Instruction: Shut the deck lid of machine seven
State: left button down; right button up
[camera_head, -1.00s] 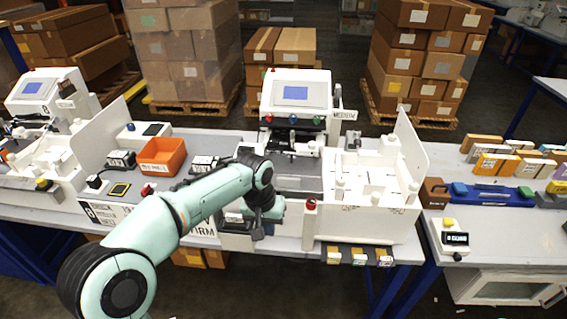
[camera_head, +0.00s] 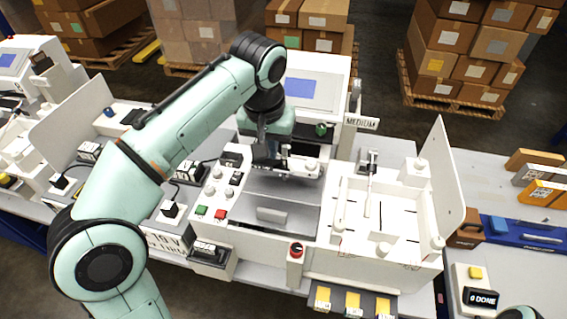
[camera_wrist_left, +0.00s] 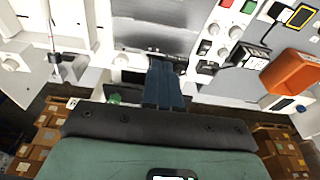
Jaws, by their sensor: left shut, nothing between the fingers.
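The middle machine's deck has a grey flat plate (camera_head: 285,192) with a low raised bar (camera_head: 271,215) near its front. To its right, an upright white panel (camera_head: 450,190) stands at the edge of a white open-topped box (camera_head: 330,262). I cannot tell which piece is the deck lid, and no number seven is readable. My left gripper (camera_head: 265,160) is shut and empty at the back of the deck, below the screen housing. In the left wrist view its closed dark fingers (camera_wrist_left: 165,72) point to the grey deck's edge; contact is unclear.
Buttons and knobs (camera_head: 212,195) line the deck's left side. A red knob (camera_head: 296,250) stands at the front edge. A screen (camera_head: 313,90) stands behind. A "DONE" box (camera_head: 481,297) is at right. An orange bin (camera_wrist_left: 292,72) shows in the left wrist view.

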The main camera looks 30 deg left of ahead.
pick_arm(q)
jog(key=b, duration=0.3)
send_over(268, 216)
jog(key=w, duration=0.3)
jog(key=f, duration=1.3)
jog(key=shift+a, duration=0.35)
jog(key=shift+w, duration=0.1)
pick_arm(e)
jog(key=s+f, duration=0.3)
jog(key=f, duration=0.1)
jog(key=shift+s+f, duration=0.15)
jog(key=shift+s, duration=0.25)
